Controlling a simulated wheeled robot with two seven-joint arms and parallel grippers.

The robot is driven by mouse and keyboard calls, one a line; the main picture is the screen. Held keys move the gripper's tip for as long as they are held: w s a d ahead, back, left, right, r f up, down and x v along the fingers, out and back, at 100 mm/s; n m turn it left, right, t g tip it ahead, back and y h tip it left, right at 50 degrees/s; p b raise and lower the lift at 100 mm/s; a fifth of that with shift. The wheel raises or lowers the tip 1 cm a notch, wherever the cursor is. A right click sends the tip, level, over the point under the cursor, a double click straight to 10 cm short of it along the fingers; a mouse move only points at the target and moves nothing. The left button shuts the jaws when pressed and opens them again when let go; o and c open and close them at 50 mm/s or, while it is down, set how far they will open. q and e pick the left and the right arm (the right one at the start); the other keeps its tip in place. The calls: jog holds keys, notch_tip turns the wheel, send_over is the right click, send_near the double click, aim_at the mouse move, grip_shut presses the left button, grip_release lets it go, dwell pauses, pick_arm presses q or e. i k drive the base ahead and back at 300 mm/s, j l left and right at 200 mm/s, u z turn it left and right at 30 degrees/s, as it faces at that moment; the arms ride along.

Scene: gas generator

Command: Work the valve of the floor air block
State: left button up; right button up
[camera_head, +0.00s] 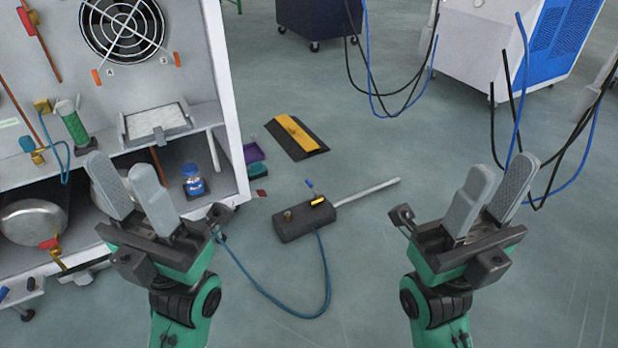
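The floor air block (297,220) is a dark block lying on the grey-green floor between my grippers. A light grey rod or pipe (368,192) sticks out of its right end. A blue hose loops from the block over the floor to the left. My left gripper (130,178) is open and empty, left of the block. My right gripper (498,180) is open and empty, right of it.
A white cabinet (228,95) with a fan, a tray (158,122) and a blue jar (194,183) stands at left, behind my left gripper. A black-and-yellow ramp (296,137) lies beyond the block. Cables hang at upper right near a white-and-blue machine (485,50). Floor around the block is mostly clear.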

aim_at(311, 186)
jog(key=i+l+z, duration=0.2)
jog(key=i+z, duration=0.15)
jog(key=i+l+z, duration=0.1)
jog(key=i+z, duration=1)
jog(key=i, duration=1.1)
jog(key=i+j+u, duration=0.1)
jog(key=i+u, duration=0.15)
jog(key=u, duration=0.15)
jog(key=i+u, duration=0.25)
jog(key=u, duration=0.15)
jog(key=i+u, duration=0.2)
jog(key=u, duration=0.2)
jog(key=i+l+u, duration=0.2)
jog(key=u, duration=0.2)
jog(key=i+u, duration=0.3)
jog(key=u, duration=0.15)
jog(key=i+l+u, duration=0.1)
jog(key=i+u, duration=0.2)
jog(key=u, duration=0.15)
jog(key=i+l+u, duration=0.2)
jog(key=u, duration=0.3)
jog(key=i+l+u, duration=0.3)
jog(key=u, duration=0.15)
jog(key=i+l+u, duration=0.3)
jog(key=l+u, duration=0.25)
jog(key=i+l+u, duration=0.3)
jog(key=l+u, duration=0.55)
jog(key=l, duration=0.25)
